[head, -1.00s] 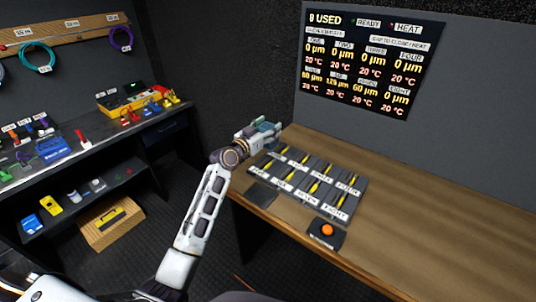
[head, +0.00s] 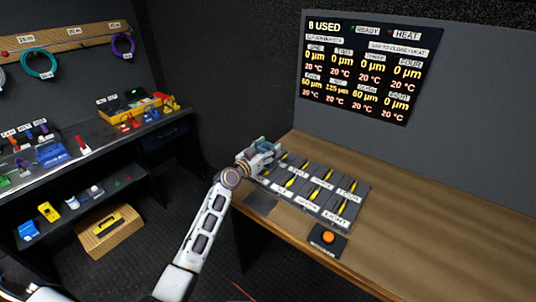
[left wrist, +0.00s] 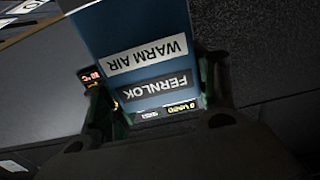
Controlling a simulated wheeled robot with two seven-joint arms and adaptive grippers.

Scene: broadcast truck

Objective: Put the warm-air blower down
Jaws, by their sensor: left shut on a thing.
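The warm-air blower (left wrist: 140,45) is a blue body with the labels "WARM AIR" and "FERNLOK", upside down in the left wrist view. My left gripper (left wrist: 155,105) is shut on it, with fingers on both sides. In the head view the left gripper (head: 262,153) is over the back left end of the desk (head: 430,225), beside the grey tray of yellow-marked slots (head: 318,215). The blower is mostly hidden by the gripper there. A dark flat pad (head: 260,202) lies on the desk just in front of the gripper. My right gripper is not in view.
A box with an orange button (head: 328,238) sits at the desk's front edge. A display board (head: 372,65) stands behind the desk. A dark shelf unit (head: 120,145) with tools is at the left. The desk's right side is clear.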

